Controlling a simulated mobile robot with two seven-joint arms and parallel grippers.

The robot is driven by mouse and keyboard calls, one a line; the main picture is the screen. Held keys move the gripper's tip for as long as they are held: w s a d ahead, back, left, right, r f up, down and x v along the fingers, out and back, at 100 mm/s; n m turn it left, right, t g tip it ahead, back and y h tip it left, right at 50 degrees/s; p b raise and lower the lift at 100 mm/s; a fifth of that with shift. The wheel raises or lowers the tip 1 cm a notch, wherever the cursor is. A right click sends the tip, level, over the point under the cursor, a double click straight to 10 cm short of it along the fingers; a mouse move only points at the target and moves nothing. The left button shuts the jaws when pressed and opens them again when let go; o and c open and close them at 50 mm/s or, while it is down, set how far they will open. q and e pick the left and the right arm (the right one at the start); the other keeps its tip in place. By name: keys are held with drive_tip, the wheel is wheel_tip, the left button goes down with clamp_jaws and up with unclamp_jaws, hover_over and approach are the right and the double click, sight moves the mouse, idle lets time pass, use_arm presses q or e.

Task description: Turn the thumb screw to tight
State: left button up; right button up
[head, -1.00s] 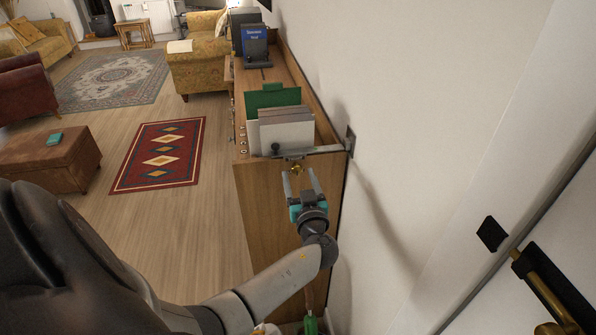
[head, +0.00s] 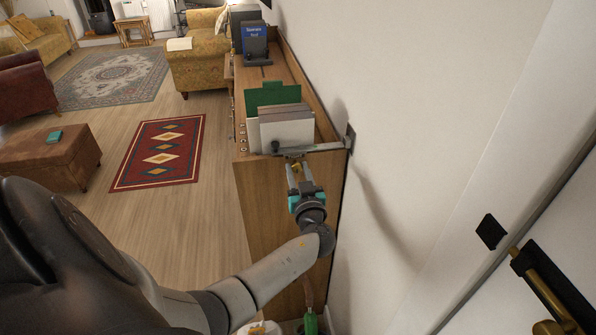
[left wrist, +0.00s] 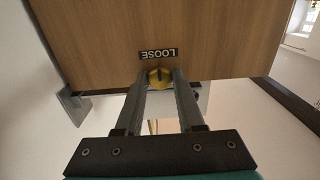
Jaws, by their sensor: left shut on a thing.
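The brass thumb screw (left wrist: 160,77) is on the end of the wooden shelf unit (left wrist: 200,35), beside a dark label reading LOOSE (left wrist: 158,53), upside down in the left wrist view. A mark or slot on the screw head points roughly toward the label. My left gripper (left wrist: 160,84) has its two fingers on either side of the screw and is shut on it. In the head view, the left gripper (head: 297,168) reaches up to the unit's near end, just below the grey metal bracket (head: 325,148); the screw is mostly hidden there. My right gripper is not in view.
The bracket runs from the unit to a plate on the white wall (head: 400,100), close on the right. A door with a brass handle (head: 545,290) is at the lower right.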

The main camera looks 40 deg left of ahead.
use_arm(q)
clamp_jaws()
